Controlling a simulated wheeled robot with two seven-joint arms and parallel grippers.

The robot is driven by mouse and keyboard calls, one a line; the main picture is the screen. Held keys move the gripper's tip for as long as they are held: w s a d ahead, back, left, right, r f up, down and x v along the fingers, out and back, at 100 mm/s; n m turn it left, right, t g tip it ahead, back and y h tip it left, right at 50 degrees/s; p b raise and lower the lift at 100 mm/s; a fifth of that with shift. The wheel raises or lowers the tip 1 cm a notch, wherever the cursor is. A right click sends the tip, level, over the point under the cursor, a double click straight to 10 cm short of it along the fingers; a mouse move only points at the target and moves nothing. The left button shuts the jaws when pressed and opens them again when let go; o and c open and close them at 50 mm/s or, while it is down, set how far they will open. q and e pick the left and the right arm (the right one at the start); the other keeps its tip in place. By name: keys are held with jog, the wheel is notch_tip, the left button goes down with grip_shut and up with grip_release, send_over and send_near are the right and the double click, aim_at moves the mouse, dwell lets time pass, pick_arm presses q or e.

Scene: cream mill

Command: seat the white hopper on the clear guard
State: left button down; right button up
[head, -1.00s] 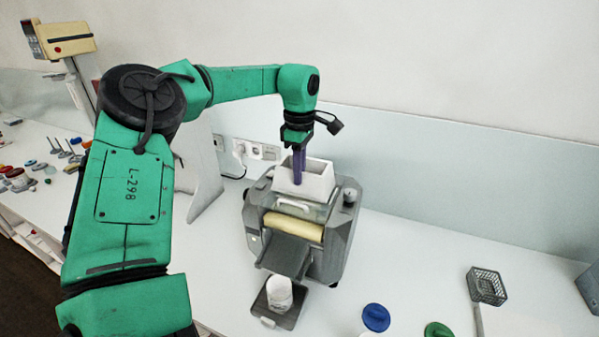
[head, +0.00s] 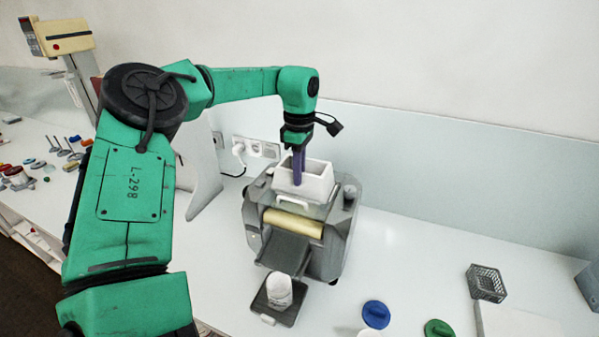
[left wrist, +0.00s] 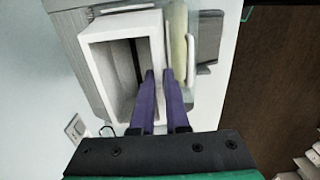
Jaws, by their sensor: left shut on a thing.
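The white hopper (head: 318,186), an open-topped box, is on top of the grey mill. It looks upright, over the clear guard (head: 318,212), which shows below its front wall. I cannot tell whether the hopper touches the guard all round. My left gripper (head: 298,181) points down with its purple fingers shut on one wall of the hopper. In the left wrist view the hopper (left wrist: 98,72) shows its open inside, and the fingers (left wrist: 160,78) straddle its wall. The hopper's lower edge is mostly hidden. My right gripper is out of view.
The grey mill (head: 340,235) has a cream roller (head: 293,223) and a chute in front. A white cup (head: 279,291) stands on a dark tray below. A blue lid (head: 376,314), a green lid (head: 438,329) and a grey basket (head: 486,283) lie right.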

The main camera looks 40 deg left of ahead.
pick_arm(q)
jog(key=shift+f, duration=0.15)
dwell(0.5)
jog(key=c, duration=0.8)
grip_release()
jog(key=shift+c, duration=0.2)
notch_tip(320, 180, up, 5)
jog(key=shift+w+r+b, duration=0.1)
jog(key=shift+r+b, duration=0.05)
jog(key=shift+b, duration=0.95)
notch_tip(320, 180, up, 9)
jog(key=shift+r+p, duration=0.15)
jog(key=shift+p, duration=0.3)
